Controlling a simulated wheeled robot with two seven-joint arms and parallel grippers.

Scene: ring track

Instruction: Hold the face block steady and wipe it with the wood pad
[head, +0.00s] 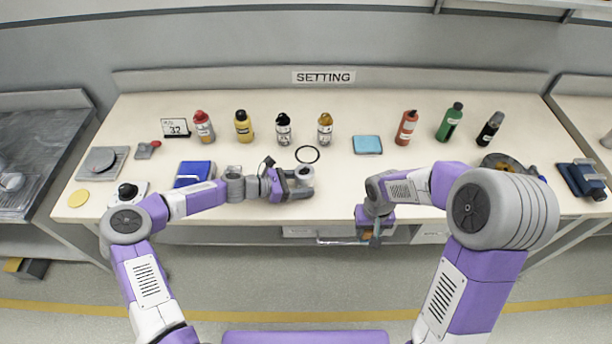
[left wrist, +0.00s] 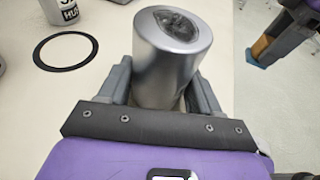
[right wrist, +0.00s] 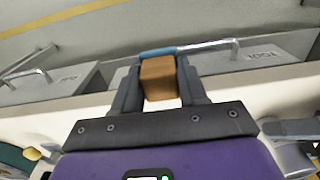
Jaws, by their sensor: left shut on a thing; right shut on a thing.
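The face block is a silver metal cylinder with a dark grey patch on its end face. It shows in the head view (head: 305,173) and in the left wrist view (left wrist: 172,62). My left gripper (head: 298,182) is shut around its sides near the table's front edge; I cannot tell whether it touches the table. The wood pad is a small brown block with a blue strip along one side, in the right wrist view (right wrist: 158,80). My right gripper (head: 372,238) is shut on it, in front of the table edge, apart from the face block.
A black ring (head: 307,154) lies behind the face block. Several bottles stand along the back, with a light blue cloth-like square (head: 367,145) among them. A blue box (head: 194,174) lies left. Drawers with handles (right wrist: 250,55) sit under the table (head: 345,185).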

